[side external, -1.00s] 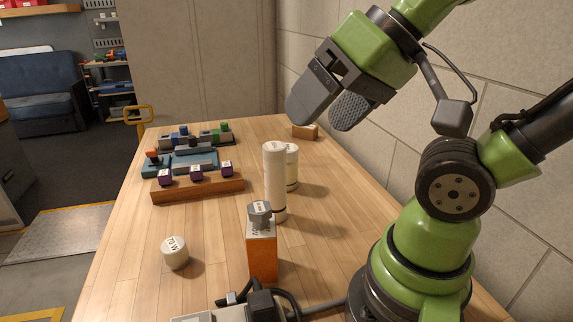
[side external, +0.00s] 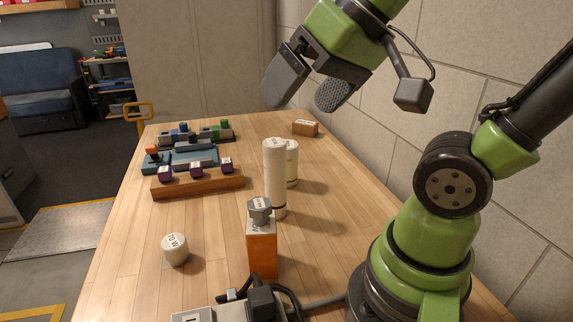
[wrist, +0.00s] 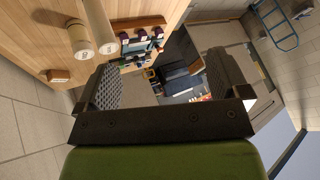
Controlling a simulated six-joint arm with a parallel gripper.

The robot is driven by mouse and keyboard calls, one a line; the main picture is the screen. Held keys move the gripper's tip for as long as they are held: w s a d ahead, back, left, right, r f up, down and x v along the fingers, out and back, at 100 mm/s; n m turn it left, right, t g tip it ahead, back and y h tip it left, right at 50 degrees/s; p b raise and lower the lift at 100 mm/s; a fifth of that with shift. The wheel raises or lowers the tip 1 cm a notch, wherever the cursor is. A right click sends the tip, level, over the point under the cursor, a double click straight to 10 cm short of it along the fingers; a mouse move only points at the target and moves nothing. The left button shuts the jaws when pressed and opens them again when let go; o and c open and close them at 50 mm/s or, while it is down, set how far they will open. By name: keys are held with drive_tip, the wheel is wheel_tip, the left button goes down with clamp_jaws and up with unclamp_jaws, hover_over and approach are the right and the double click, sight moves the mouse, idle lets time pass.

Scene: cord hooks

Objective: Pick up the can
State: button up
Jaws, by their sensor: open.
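No object is plainly marked as the can. A tall white cylinder (side external: 274,172) stands upright on the table, with a shorter cream cylinder (side external: 292,163) close behind it, partly hidden. A small squat white cylinder (side external: 175,254) marked "70 W" stands at the front left. My gripper (side external: 300,104) is open and empty, in the air above the cylinders. Its two textured fingers are wide apart in the wrist view (wrist: 163,80).
An orange block with a grey hexagonal top (side external: 262,250) stands in front of the cylinders. A wooden rack with purple pieces (side external: 197,187) lies at the left. A small wooden block (side external: 305,128) lies near the wall.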

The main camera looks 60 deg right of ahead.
drive_tip(key=w+d+h, duration=0.1)
drive_tip(key=w+d, duration=0.4)
drive_tip(key=w, duration=0.1)
drive_tip(key=g+h, duration=0.2)
drive_tip(key=g, duration=0.1)
approach(288, 144)
drive_tip(key=shift+n, duration=0.3)
drive_tip(key=x, duration=0.4)
drive_tip(key=shift+f, duration=0.3)
drive_tip(key=shift+x, duration=3.1)
drive_tip(key=shift+w+a, duration=0.1)
drive_tip(key=c, duration=1.6)
